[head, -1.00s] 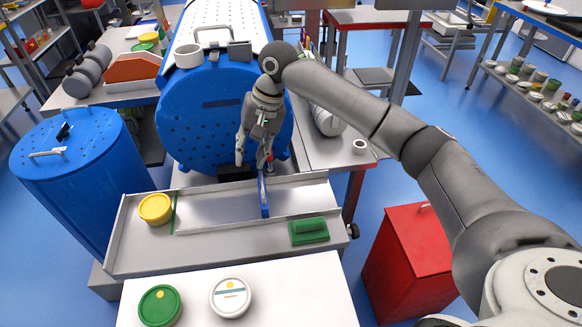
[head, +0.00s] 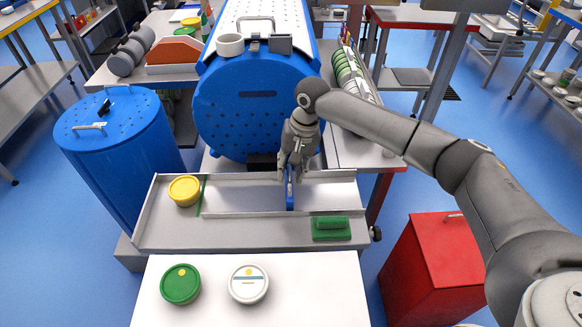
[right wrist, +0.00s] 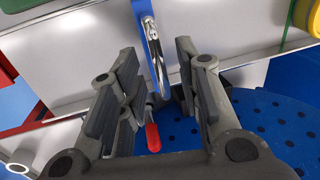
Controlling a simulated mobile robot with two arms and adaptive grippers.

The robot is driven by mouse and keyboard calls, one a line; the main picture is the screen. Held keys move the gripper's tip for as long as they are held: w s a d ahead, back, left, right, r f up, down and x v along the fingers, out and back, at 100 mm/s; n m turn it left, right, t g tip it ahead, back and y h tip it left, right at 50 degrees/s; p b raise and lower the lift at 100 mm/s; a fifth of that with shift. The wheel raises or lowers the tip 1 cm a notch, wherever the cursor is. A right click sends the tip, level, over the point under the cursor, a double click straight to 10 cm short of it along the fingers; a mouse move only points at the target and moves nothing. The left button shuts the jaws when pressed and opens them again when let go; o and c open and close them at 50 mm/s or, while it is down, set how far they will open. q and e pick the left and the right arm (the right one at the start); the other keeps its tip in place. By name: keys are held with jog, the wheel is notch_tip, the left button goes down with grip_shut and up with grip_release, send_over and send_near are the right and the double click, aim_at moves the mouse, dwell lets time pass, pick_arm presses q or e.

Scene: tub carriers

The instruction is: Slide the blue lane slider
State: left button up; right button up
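The blue lane slider (head: 290,196) is a thin upright blue plate across the grey tray (head: 260,236), right of the middle. My right gripper (head: 292,176) points down at its far end, in front of the big blue drum. In the right wrist view the slider (right wrist: 143,25) has a shiny metal strip on it. My left gripper is not in view.
A yellow tub (head: 184,190) sits in the tray's left part, beside a green divider (head: 201,196). A green block (head: 330,228) lies at the tray's front right. Green (head: 181,284) and white (head: 248,283) tubs stand on the white table. A blue drum (head: 256,110) stands behind.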

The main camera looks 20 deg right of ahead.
jog(key=shift+f, duration=0.15)
grip_shut()
dwell(0.4)
jog(key=s+d+p, duration=0.2)
jog(key=d+p, duration=0.3)
jog(key=d, duration=0.4)
jog(key=s+d+p, duration=0.3)
jog(key=d+p, duration=0.2)
jog(key=d, duration=0.4)
